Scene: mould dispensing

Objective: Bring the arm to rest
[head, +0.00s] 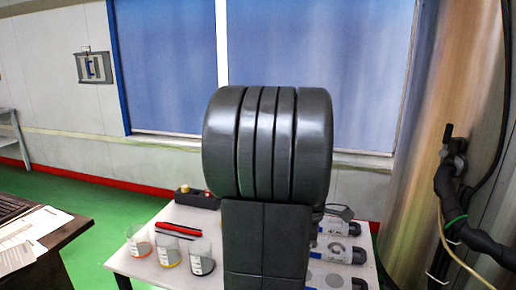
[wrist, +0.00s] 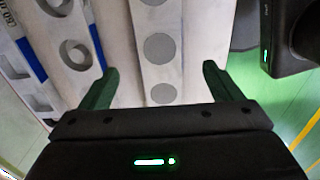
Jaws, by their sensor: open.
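My gripper (wrist: 159,69) shows in the wrist view with its two green fingers spread wide apart. Nothing is between the fingers. Behind them is a pale panel with grey round spots (wrist: 160,48); I cannot tell how far away it is. In the head view my own dark arm stands upright in the middle and covers part of the table (head: 190,216). I cannot make out my gripper in the head view.
Glass beakers with coloured contents, one of them yellow (head: 168,250), stand at the table's front left. Red and black tools (head: 180,230) lie behind them. Pale moulds (head: 338,250) with dark ends are at the right. A large metal cylinder (head: 462,100) with hoses stands far right.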

